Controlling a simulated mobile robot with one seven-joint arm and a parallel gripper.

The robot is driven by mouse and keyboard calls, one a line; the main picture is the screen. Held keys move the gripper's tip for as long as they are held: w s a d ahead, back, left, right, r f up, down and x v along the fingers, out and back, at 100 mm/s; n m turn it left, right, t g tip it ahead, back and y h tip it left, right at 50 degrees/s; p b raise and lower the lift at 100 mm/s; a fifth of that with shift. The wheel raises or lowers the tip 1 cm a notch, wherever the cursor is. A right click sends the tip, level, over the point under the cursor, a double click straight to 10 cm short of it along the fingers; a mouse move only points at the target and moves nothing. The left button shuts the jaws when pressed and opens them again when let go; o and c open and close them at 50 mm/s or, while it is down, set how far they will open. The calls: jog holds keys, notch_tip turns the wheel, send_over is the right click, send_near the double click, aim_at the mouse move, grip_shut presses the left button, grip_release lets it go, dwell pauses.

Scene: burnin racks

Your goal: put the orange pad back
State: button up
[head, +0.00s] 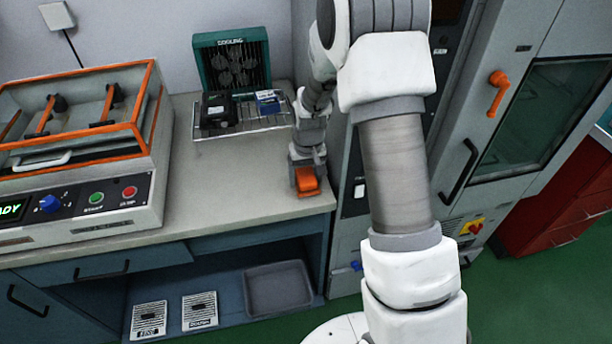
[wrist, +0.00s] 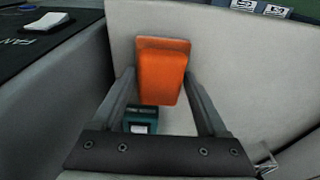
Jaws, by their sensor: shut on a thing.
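The orange pad (head: 306,180) is at the front right of the grey counter (head: 240,190), near its edge, under my gripper (head: 305,168). In the wrist view the orange pad (wrist: 162,72) sits between the two fingers of my gripper (wrist: 160,80), which are shut on it. A small teal block with a pale label (wrist: 140,122) shows just below the pad in the wrist view. I cannot tell whether it is joined to the pad. Whether the pad touches the counter is unclear.
A teal cooling rack (head: 232,62) with a wire shelf (head: 215,132) holding a black box and a blue box stands behind. An orange-trimmed machine (head: 80,190) fills the left. A grey tray (head: 278,288) lies on the low shelf. A tall cabinet (head: 350,190) borders the right.

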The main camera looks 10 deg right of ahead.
aim_at(308, 180)
jog(key=shift+f, duration=0.2)
jog(key=o, duration=1.2)
jog(key=shift+r, duration=0.1)
jog(key=shift+r, duration=0.1)
jog(key=s+r+t+p, duration=0.1)
jog(key=s+r, duration=0.5)
jog(key=r, duration=0.6)
jog(key=s+r+t+p, duration=0.1)
jog(key=s+r, duration=0.5)
jog(key=r, duration=0.7)
jog(key=shift+t, duration=0.9)
jog(key=s+r, duration=0.1)
jog(key=s, duration=0.4)
jog(key=s+r, duration=0.2)
jog(key=s, duration=0.3)
jog(key=s+r, duration=0.1)
jog(key=s, duration=0.4)
jog(key=shift+r, duration=0.15)
